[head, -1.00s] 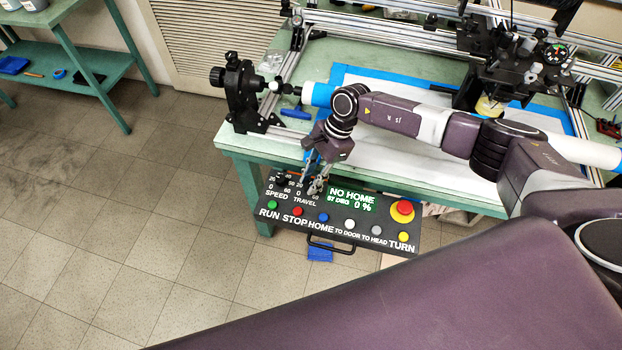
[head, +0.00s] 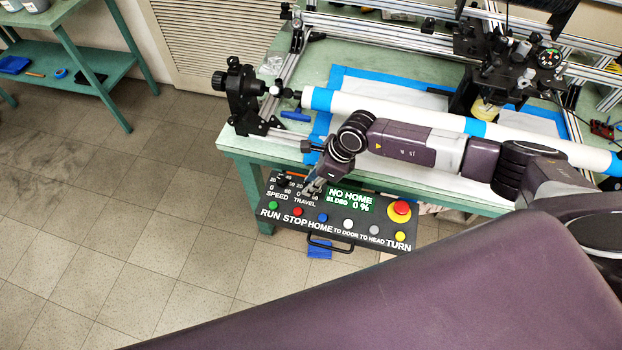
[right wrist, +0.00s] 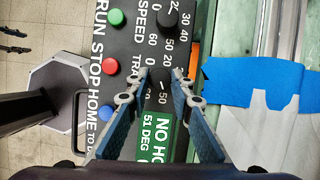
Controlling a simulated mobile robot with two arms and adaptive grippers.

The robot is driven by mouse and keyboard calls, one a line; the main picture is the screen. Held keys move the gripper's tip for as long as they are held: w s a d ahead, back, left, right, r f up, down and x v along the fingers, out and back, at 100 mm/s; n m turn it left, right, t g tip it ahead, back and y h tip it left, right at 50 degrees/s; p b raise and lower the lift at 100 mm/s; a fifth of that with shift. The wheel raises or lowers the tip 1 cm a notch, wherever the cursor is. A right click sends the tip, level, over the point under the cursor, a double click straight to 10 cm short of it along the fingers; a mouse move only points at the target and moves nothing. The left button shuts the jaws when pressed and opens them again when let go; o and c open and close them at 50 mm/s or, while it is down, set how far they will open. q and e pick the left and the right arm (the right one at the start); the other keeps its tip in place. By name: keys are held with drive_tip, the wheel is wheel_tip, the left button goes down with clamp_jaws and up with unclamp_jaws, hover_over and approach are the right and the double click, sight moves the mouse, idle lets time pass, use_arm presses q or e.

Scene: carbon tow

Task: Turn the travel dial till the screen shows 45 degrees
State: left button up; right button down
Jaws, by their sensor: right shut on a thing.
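The control panel (head: 290,230) hangs at the front left edge of the green table. In the right wrist view, my right gripper (right wrist: 160,82) is shut on the black travel dial (right wrist: 157,88), one finger on either side. In the head view, my right gripper (head: 313,187) reaches down over the TRAVEL label and largely hides the dial. The green screen (head: 350,200) reads NO HOME, 51 DEG and 0 %. My left gripper is not in view.
The speed dial (right wrist: 166,22) is beside the travel dial. Red (head: 297,211), green (head: 273,205) and blue (head: 323,217) buttons lie in a row with others. A red emergency stop (head: 401,208) is at the panel's right. A white tube (head: 400,112) spans the table.

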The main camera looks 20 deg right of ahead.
drive_tip(key=shift+m+p, duration=0.3)
drive_tip(key=shift+m, duration=0.5)
drive_tip(key=shift+t, duration=0.3)
drive_tip(key=c, duration=2)
unclamp_jaws()
drive_tip(key=shift+r, duration=0.1)
drive_tip(key=v, duration=1.2)
drive_tip(key=shift+a, duration=0.25)
